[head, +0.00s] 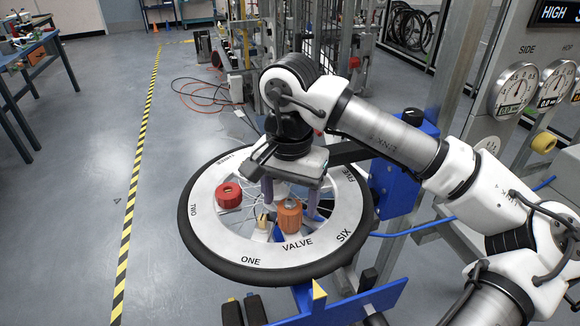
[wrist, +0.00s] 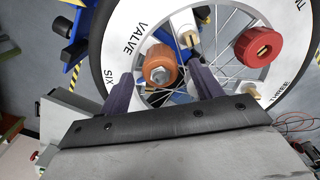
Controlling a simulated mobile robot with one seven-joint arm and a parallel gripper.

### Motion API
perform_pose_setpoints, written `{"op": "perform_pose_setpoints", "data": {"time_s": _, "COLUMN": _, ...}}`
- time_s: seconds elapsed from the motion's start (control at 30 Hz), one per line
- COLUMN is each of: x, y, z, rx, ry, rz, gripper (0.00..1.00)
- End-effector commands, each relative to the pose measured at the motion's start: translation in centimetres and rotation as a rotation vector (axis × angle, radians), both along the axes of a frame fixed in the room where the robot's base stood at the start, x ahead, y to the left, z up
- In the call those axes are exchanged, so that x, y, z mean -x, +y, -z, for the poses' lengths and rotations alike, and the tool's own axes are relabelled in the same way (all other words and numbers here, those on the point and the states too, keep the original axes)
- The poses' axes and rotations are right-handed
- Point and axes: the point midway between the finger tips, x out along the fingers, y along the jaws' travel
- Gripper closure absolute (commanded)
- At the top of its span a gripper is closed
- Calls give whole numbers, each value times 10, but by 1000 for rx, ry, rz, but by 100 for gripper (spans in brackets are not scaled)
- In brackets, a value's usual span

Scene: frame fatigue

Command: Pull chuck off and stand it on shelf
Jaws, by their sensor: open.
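The orange cylindrical piece (head: 290,216), which looks like the chuck, stands near the VALVE mark of the wheel (head: 222,243). In the wrist view the orange piece (wrist: 160,66) shows a metal nut on its near end. My gripper (head: 290,198) is open over the wheel, with one purple finger on each side of the orange piece. In the wrist view its fingertips (wrist: 161,84) are apart and contact cannot be told. A red knob (head: 228,195) sits on the wheel near TWO, and it also shows in the wrist view (wrist: 257,46). I cannot clearly tell which surface is the shelf.
A small brass-topped white block (head: 263,222) stands left of the orange piece. A blue bar (head: 350,305) lies below the wheel's front edge. A post, a blue box (head: 392,190) and gauges (head: 515,88) are at the right. Open floor (head: 75,220) lies left.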

Motion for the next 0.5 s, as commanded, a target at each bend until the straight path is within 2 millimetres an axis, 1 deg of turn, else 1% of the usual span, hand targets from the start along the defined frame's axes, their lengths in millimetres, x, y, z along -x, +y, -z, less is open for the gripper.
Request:
{"op": "perform_pose_setpoints", "data": {"time_s": 0.1, "x": 0, "y": 0, "z": 16, "rx": -1, "ry": 2, "rz": 1, "gripper": 35}}
{"op": "perform_pose_setpoints", "data": {"time_s": 0.2, "x": 0, "y": 0, "z": 25, "rx": -2, "ry": 1, "rz": 0, "gripper": 35}}
{"op": "perform_pose_setpoints", "data": {"time_s": 0.33, "x": 0, "y": 0, "z": 32, "rx": -1, "ry": 0, "rz": 1, "gripper": 35}}
{"op": "perform_pose_setpoints", "data": {"time_s": 0.5, "x": 0, "y": 0, "z": 33, "rx": -1, "ry": -1, "rz": 0, "gripper": 35}}
